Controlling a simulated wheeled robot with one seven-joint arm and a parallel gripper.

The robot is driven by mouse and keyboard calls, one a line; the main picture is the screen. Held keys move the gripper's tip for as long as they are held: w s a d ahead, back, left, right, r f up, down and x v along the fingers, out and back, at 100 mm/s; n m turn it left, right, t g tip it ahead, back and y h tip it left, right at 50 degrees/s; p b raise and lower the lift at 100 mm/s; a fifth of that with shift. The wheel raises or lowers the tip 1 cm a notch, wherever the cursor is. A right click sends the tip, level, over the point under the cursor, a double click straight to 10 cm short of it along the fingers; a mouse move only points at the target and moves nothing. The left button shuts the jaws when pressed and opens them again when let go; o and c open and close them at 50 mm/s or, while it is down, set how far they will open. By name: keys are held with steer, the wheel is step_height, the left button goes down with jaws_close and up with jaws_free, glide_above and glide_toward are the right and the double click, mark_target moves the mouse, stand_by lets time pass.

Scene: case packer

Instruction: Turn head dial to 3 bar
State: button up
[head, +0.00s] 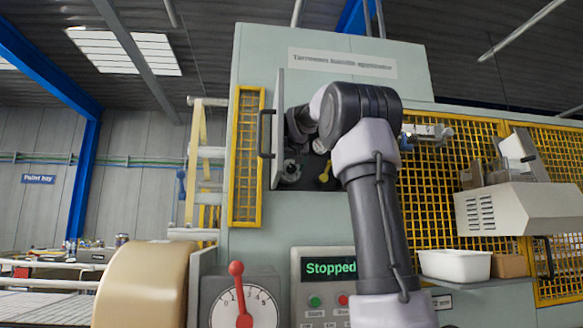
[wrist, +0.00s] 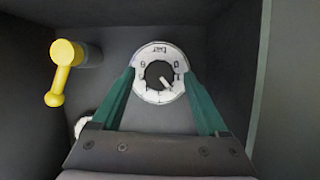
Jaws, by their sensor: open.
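In the wrist view a round white dial (wrist: 144,88) with printed figures, 9, 0 and 1 among them, faces me on the dark back wall. Its dark centre carries a pale pointer, tilted toward the lower right. My gripper (wrist: 159,73) is open, with one green finger at each side of the dial; I cannot tell whether they touch it. The dial's lower edge is close to the gripper body. In the head view my arm reaches into the open cabinet and hides much of its inside, and I cannot make out the fingers.
A yellow handle (wrist: 65,72) stands out left of the dial. Another white round part (wrist: 82,126) is partly hidden by my gripper. The open cabinet door (head: 277,130) stands to the left. Below are a red-levered dial (head: 240,290) and a panel display (head: 331,268) reading "Stopped".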

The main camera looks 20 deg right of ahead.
steer(key=shift+w+d+f, duration=0.1)
steer(key=shift+w, duration=0.05)
steer(key=shift+c, duration=0.4)
jaws_close()
steer(key=shift+d, duration=0.1)
steer(key=m+y, duration=0.1)
steer(key=m, duration=0.1)
steer(key=shift+d+m+t+y, duration=0.1)
steer(key=shift+m+t+y, duration=0.2)
steer(key=shift+m+y, duration=0.1)
steer(key=shift+m+t+y, duration=0.5)
steer(key=shift+m+y, duration=0.2)
steer(key=shift+m, duration=0.5)
steer(key=shift+f, duration=0.1)
